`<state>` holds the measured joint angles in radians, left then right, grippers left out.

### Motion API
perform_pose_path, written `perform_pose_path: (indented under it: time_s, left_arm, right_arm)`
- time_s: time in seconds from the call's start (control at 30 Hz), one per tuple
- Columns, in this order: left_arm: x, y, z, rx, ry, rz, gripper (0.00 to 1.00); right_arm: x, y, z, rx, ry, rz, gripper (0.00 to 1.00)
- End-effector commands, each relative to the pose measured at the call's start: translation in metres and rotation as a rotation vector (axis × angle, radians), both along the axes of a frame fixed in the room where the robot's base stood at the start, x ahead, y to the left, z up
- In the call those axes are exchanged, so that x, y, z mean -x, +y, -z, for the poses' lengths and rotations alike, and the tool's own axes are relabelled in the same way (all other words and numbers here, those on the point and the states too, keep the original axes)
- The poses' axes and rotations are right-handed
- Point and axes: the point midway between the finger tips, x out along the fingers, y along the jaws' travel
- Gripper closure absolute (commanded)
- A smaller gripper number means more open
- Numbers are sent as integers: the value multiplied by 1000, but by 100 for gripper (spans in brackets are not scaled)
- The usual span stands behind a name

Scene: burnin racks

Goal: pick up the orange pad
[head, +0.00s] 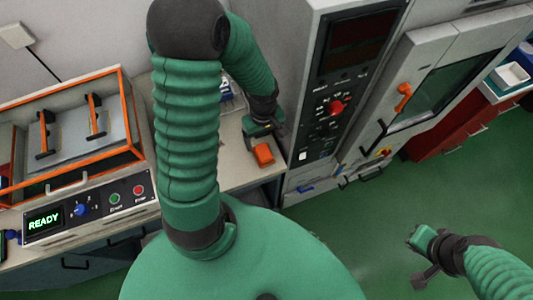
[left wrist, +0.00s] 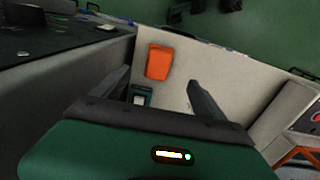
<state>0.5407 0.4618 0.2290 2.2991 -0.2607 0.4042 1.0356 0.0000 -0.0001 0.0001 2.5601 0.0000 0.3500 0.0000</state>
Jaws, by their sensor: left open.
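The orange pad (head: 264,154) lies on the light bench top near its front edge, beside the tall grey cabinet. It also shows in the left wrist view (left wrist: 159,61), just beyond and between my fingers. My left gripper (head: 263,130) reaches down over the bench just behind the pad. In the left wrist view its two fingers stand apart with nothing held between them. I cannot tell how high the fingers are above the bench. My right gripper (head: 424,256) is at the lower right over the green floor, far from the pad; its jaws are not clear.
A small dark teal and white item (left wrist: 141,96) lies near the pad, by the left finger. The tall grey cabinet (head: 300,100) with a red knob closes off the right side. An orange-framed test unit (head: 135,135) with a READY display stands at left. The floor is open.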

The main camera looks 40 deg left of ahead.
Motion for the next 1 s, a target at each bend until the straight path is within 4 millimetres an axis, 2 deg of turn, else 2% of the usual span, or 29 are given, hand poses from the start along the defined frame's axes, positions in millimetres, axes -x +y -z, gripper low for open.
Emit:
perform_pose_path:
  time_s: [0.03,0.2,0.43,0.6,0.7,0.9,1.0]
  left_arm:
    - [1,-2,16,4,6,3,18]
    - [0,-1,56,3,4,3,18]
    - [0,0,81,2,1,3,18]
    - [-2,1,113,1,3,4,18]
    - [-3,2,121,0,-1,3,18]
    - [-3,2,122,0,-2,2,18]
    - [-3,2,121,0,-2,2,31]
  right_arm:
    - [0,0,4,0,0,0,100]
    - [0,0,9,0,0,0,100]
    - [0,0,9,0,0,0,100]
    - [0,0,9,0,0,0,100]
    - [0,0,9,0,0,0,100]
    - [0,0,9,0,0,0,100]
    - [0,0,9,0,0,0,100]
